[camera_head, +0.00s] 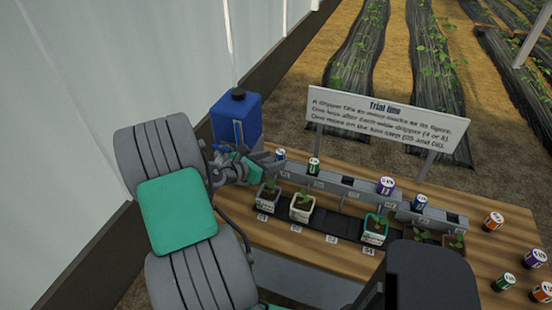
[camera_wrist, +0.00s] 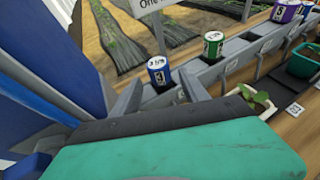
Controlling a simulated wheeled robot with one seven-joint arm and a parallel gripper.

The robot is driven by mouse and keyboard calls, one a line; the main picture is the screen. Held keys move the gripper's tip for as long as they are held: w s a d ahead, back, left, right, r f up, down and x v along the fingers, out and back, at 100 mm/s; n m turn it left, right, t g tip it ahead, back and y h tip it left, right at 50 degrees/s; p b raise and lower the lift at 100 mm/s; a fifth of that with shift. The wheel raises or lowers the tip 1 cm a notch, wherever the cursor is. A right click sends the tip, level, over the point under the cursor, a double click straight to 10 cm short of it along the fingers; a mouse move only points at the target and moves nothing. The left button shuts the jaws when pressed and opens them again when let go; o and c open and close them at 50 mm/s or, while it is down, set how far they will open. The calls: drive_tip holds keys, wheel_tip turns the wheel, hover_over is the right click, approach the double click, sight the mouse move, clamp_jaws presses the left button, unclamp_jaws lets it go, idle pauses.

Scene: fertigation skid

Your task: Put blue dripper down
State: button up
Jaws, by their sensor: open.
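A blue dripper (camera_head: 280,154) with a white label stands upright at the left end of the grey rail (camera_head: 343,193). In the wrist view the blue dripper (camera_wrist: 158,74) shows just beyond and between my two fingertips, with its label facing me. My gripper (camera_head: 266,162) is open around or just short of it; I cannot tell whether a finger touches it. The spread fingers of my gripper (camera_wrist: 163,92) also show in the wrist view. The dripper's lower end is hidden in or behind the rail.
A green dripper (camera_head: 313,165), a purple one (camera_head: 385,186) and another blue one (camera_head: 419,203) stand along the rail. Potted seedlings (camera_head: 302,208) line its front. Loose drippers (camera_head: 493,221) stand at the table's right. A blue canister (camera_head: 236,118) is close behind my gripper; a sign (camera_head: 386,119) stands behind.

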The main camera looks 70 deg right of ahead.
drive_tip(key=v, duration=0.9)
